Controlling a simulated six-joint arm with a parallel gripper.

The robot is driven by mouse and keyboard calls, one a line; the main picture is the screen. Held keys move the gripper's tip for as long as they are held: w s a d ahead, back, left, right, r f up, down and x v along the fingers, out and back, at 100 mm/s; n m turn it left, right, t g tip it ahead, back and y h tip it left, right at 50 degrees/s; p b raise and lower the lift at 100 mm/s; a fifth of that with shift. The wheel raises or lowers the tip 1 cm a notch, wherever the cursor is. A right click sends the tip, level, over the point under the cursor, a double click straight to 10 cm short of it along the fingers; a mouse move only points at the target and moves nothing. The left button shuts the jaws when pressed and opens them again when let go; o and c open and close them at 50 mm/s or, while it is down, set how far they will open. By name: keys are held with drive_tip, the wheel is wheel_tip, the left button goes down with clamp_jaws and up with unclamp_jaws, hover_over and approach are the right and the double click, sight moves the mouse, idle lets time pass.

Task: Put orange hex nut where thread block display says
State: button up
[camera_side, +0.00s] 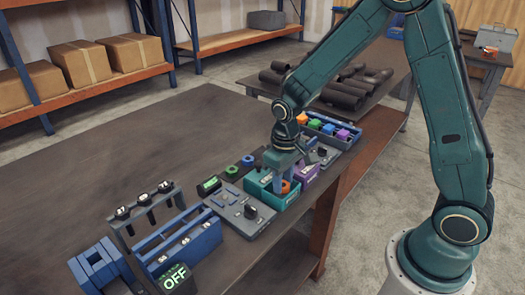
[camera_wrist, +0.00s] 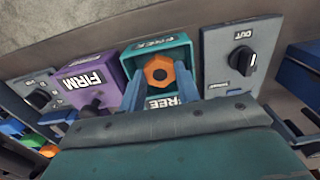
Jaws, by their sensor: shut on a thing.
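The orange hex nut (camera_side: 285,187) is in the teal bin marked FREE (camera_side: 283,203). In the wrist view the nut (camera_wrist: 158,73), with a dark round hole, sits between the blue fingers of my gripper (camera_wrist: 159,80), over the inside of the teal bin (camera_wrist: 130,70). My gripper (camera_side: 284,180) points down into the bin and is shut on the nut. I cannot tell if the nut touches the bin floor. A small block with a green-lit display (camera_side: 209,186) stands left of the bin; its text is too small to read.
A purple bin marked FIRM (camera_wrist: 88,85) stands beside the teal one. A grey panel with a black knob (camera_wrist: 236,60) is on its other side. Green (camera_side: 231,171) and blue rings (camera_side: 248,160) sit behind. A box reading OFF (camera_side: 177,279) stands near the front. The left tabletop is clear.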

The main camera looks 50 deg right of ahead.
drive_tip(key=shift+f, duration=0.35)
idle(0.3)
drive_tip(key=o, duration=1)
drive_tip(key=shift+r, duration=0.6)
drive_tip(key=shift+o, duration=0.9)
drive_tip(key=shift+r, duration=2.85)
